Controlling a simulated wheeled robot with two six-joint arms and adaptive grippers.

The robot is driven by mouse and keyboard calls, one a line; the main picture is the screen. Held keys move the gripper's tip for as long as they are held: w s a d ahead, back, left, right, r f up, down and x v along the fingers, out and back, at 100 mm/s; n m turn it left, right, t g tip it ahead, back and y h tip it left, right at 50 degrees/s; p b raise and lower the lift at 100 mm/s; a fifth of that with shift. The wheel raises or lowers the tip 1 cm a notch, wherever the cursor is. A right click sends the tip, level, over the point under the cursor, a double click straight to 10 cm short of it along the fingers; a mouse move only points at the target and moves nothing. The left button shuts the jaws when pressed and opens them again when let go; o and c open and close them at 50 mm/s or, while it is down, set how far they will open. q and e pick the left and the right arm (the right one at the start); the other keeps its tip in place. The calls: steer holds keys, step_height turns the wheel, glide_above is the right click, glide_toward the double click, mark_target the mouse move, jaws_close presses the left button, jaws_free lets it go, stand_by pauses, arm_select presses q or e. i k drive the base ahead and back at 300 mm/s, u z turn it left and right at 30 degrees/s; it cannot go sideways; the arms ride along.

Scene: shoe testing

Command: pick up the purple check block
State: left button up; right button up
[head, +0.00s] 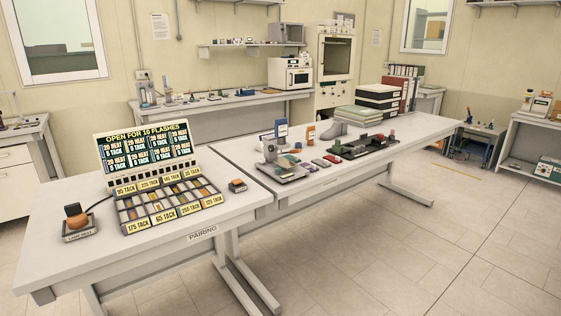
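I cannot make out a clearly purple block from this distance. Several small coloured blocks lie on the far table (226,153). A dark reddish block (333,159) is among them, and its exact colour is too small to tell. They lie between a grey scale-like device (285,170) and a dark green tray (362,147) holding small parts. Neither of my grippers shows in the head view.
The near table, labelled PAIRING (202,234), carries a lit display board (148,149), a compartment tray (172,203), an orange-topped device (78,222) and a small dark block (237,186). Binders and boxes (378,97) stand at the back. Floor at the right (440,245) is clear.

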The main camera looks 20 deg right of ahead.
mark_target(312, 167)
steer(key=z, duration=0.5)
steer(key=i, duration=1.5)
steer(key=z, duration=0.7)
